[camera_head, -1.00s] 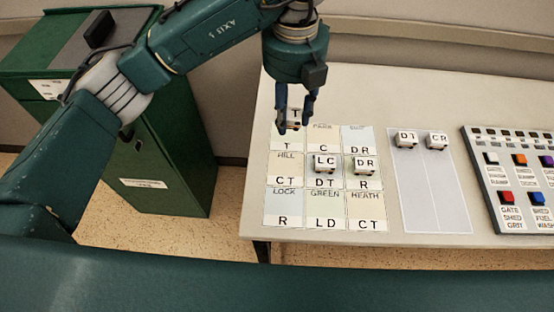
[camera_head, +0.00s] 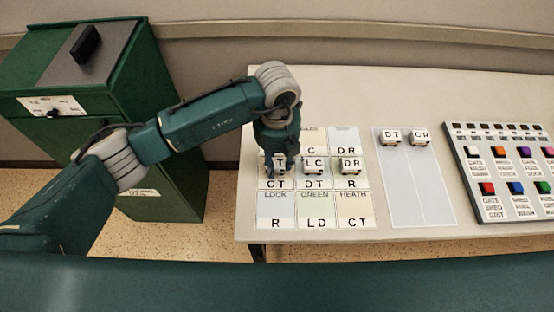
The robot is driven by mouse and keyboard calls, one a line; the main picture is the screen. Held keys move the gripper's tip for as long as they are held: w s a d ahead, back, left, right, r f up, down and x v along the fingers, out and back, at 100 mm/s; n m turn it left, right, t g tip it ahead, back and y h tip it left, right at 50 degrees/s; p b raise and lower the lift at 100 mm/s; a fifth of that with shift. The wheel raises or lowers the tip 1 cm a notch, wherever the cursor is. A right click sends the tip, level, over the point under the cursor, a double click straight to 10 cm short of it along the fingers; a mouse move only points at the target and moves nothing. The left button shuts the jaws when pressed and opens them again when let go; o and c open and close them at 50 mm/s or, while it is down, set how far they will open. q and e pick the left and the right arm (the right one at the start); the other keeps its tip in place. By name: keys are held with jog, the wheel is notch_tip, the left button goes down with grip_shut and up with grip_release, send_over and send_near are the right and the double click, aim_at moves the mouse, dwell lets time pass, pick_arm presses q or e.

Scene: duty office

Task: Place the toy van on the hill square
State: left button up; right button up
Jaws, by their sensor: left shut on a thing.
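My left gripper (camera_head: 280,168) points down over the left square of the board's middle row and is shut on a small white toy van (camera_head: 279,162). The van's top label is partly hidden by the fingers; a "T" shows. The hill square (camera_head: 276,184), marked CT, lies under the van, and its name is hidden by the gripper. I cannot tell whether the van touches the square. Vans marked LC (camera_head: 314,164) and DR (camera_head: 350,164) stand on the two squares to its right. My right gripper is not in view.
Two more vans, DT (camera_head: 391,136) and CR (camera_head: 420,136), stand at the far end of a grey two-lane mat (camera_head: 415,190). A panel of coloured buttons (camera_head: 505,205) is at the right. The bottom-row squares are empty. A green cabinet (camera_head: 165,120) stands left of the table.

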aim_at(277, 162)
pick_arm(q)
jog(key=shift+f+b, duration=0.25)
jog(key=shift+b, duration=0.05)
jog(key=o, duration=1.1)
jog(key=shift+r, duration=0.1)
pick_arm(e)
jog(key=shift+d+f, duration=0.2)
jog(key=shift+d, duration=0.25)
pick_arm(q)
jog(key=shift+r, duration=0.1)
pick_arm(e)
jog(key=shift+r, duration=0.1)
pick_arm(q)
jog(key=shift+r+p, duration=0.25)
jog(key=shift+p, duration=0.05)
notch_tip(277, 162, up, 12)
jog(key=b, duration=0.2)
jog(key=shift+f, duration=0.15)
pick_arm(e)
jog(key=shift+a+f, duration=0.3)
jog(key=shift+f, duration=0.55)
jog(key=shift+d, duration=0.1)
